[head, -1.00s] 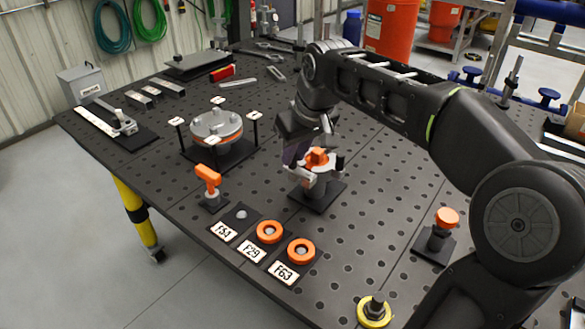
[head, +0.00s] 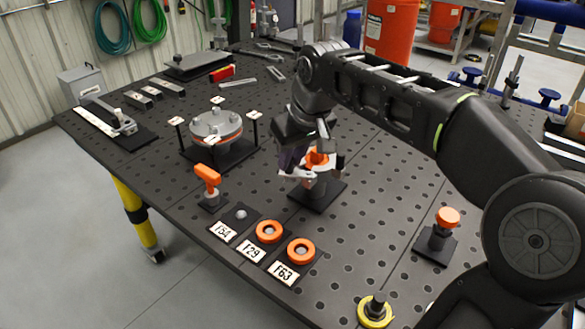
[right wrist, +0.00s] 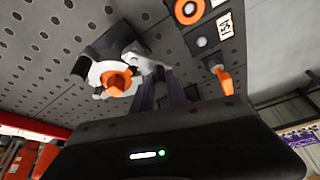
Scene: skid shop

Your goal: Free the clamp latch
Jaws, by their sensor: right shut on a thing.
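A small clamp fixture (head: 318,176) with a pale grey body and an orange centre stands on a black base plate (head: 318,196) near the middle of the table. The right wrist view shows its orange part (right wrist: 116,82) and a pale grey lever piece (right wrist: 140,62) beside it. My right gripper (head: 288,168) is at the left side of the fixture, shut on the grey lever piece. Its dark fingers (right wrist: 165,88) reach to that piece, though the exact contact is partly hidden. My left gripper is not in view.
An orange-handled post (head: 208,184) and plates with orange rings (head: 269,232) stand in front. A round flanged fixture (head: 216,128) is behind left. An orange-capped post (head: 446,218) and a yellow ring (head: 374,312) are at right. A long clamp (head: 122,124) lies far left.

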